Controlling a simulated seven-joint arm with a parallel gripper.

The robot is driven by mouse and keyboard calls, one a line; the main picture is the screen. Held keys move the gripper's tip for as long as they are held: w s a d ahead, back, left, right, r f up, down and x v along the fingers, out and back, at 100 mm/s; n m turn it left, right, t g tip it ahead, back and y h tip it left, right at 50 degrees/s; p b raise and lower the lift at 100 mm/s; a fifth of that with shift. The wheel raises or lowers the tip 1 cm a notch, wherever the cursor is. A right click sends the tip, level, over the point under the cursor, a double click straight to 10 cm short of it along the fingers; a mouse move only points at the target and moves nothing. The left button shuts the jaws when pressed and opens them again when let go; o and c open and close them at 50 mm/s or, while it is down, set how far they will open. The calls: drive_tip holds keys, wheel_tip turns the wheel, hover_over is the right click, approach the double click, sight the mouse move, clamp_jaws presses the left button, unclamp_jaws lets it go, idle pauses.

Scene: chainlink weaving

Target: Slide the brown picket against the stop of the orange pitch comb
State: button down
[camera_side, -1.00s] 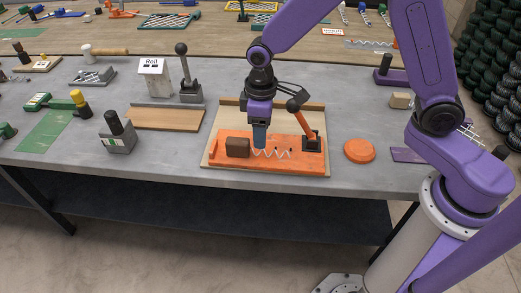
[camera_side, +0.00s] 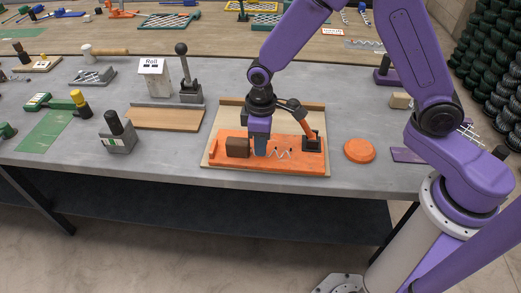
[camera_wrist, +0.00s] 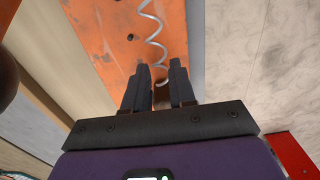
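The brown picket shows as a brown block (camera_side: 238,147) with a thin pale zigzag wire (camera_side: 282,154) to its right. It lies on the orange pitch comb (camera_side: 288,167), near the left end. A raised orange end piece (camera_side: 217,153) stands left of the block. My gripper (camera_side: 260,152) is low over the comb, right beside the block's right side, and hides part of the wire. In the wrist view, the two dark fingers (camera_wrist: 158,68) stand apart with the wire (camera_wrist: 153,35) running up from between them. A small brown patch shows between the fingers. Contact is hidden.
A lever (camera_side: 307,130) with a black base stands at the comb's right end, close to my gripper. A wooden strip (camera_side: 272,103) edges the board behind. An orange disc (camera_side: 359,151) lies to the right. Bare grey bench lies left of the board.

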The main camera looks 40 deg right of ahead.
drive_tip(key=shift+w+a, duration=0.95)
idle(0.7)
drive_tip(key=shift+w+a, duration=0.1)
idle(0.4)
drive_tip(key=c, duration=0.8)
unclamp_jaws()
drive_tip(key=shift+c, duration=0.2)
